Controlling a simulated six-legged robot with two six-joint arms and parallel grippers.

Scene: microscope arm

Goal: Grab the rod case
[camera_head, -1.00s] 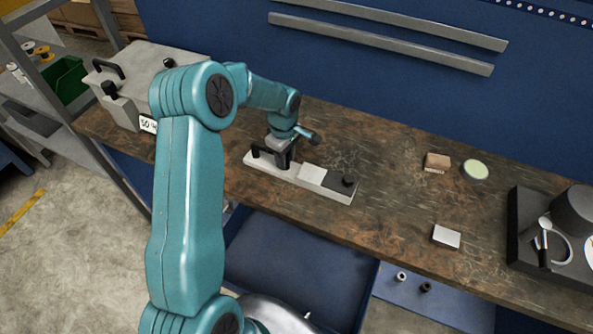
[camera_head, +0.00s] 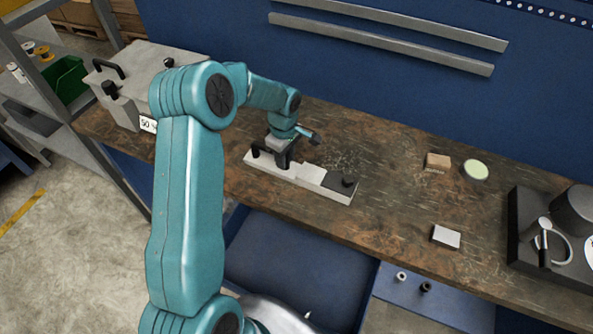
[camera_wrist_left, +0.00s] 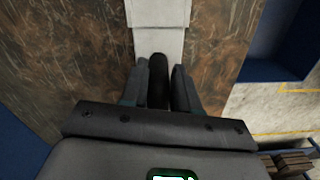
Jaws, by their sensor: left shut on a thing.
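The rod case (camera_head: 311,176) is a long, narrow, pale case with a dark end section, lying on the wooden bench (camera_head: 390,205). It also shows in the left wrist view (camera_wrist_left: 160,14), running up from the gripper. My left gripper (camera_head: 282,160) reaches down onto the case's left part. In the left wrist view its two dark fingers (camera_wrist_left: 160,88) stand on either side of a black handle (camera_wrist_left: 158,72) of the case and are shut on it. The handle's lower part is hidden between the fingers. The case appears to rest on the bench. My right gripper is not in view.
A large grey case (camera_head: 140,75) stands at the bench's left end. A small brown block (camera_head: 437,161), a green-topped round dish (camera_head: 475,170), a white box (camera_head: 446,236) and a dark device (camera_head: 530,225) are to the right. A blue wall with metal rails (camera_head: 380,45) stands behind.

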